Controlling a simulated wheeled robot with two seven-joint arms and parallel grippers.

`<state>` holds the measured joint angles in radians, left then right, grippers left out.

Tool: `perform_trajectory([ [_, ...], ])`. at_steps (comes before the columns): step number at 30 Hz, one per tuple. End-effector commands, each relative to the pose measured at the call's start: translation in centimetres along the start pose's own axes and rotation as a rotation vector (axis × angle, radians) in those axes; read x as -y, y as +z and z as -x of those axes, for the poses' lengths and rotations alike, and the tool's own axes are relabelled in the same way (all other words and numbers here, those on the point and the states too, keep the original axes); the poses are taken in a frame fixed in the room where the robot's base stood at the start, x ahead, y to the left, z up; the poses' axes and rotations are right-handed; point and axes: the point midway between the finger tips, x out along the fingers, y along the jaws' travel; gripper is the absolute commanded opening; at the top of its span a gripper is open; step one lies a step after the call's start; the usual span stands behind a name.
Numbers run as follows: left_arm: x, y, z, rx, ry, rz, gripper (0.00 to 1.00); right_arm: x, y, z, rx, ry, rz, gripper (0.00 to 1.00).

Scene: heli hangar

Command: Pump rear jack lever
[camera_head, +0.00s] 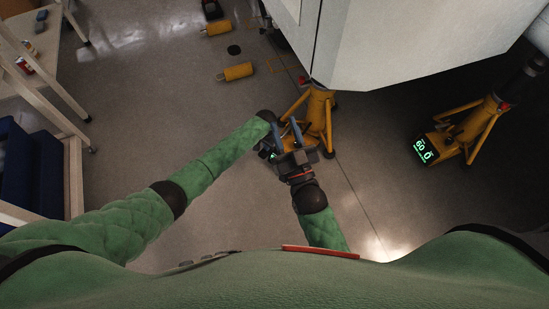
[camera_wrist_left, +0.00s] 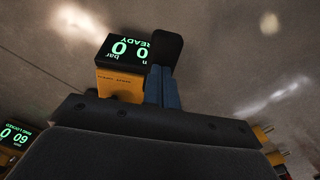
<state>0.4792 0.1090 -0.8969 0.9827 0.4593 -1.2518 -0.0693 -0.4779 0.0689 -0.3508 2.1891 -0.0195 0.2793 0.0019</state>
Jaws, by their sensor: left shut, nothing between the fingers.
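The near yellow jack (camera_head: 318,108) stands on yellow legs under the white body's lower corner. Its display (camera_wrist_left: 122,48) reads 0 and READY in the left wrist view, upside down. In the left wrist view my left gripper (camera_wrist_left: 165,60) is shut and empty beside that display. In the head view my left gripper (camera_head: 282,153) is crowded against my right gripper (camera_head: 289,130), just left of the jack's legs. The overlap of dark hands and blue fingers hides the right jaw's state. I cannot make out the jack's lever.
A second yellow jack (camera_head: 478,128) at the right has a display reading 60. The white body (camera_head: 400,45) overhangs the back. Yellow cylinders (camera_head: 236,72) lie on the floor at the upper left. A wooden frame (camera_head: 75,165) stands at the left. The front floor is clear.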

Motion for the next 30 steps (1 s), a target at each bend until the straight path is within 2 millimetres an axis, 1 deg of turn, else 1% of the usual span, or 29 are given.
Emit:
perform_trajectory([
  [1,0.0,0.1,0.9,0.002,0.001,0.000,0.00,0.1,-0.9,-0.4,0.000,0.000,0.000,0.36],
  [14,0.0,0.1,4.9,0.003,0.000,0.001,0.00,0.4,-4.5,-2.0,0.000,0.000,0.000,0.36],
  [30,0.1,0.1,5.0,0.001,-0.001,0.001,0.00,0.4,-4.5,-2.0,0.000,0.000,0.000,0.36],
])
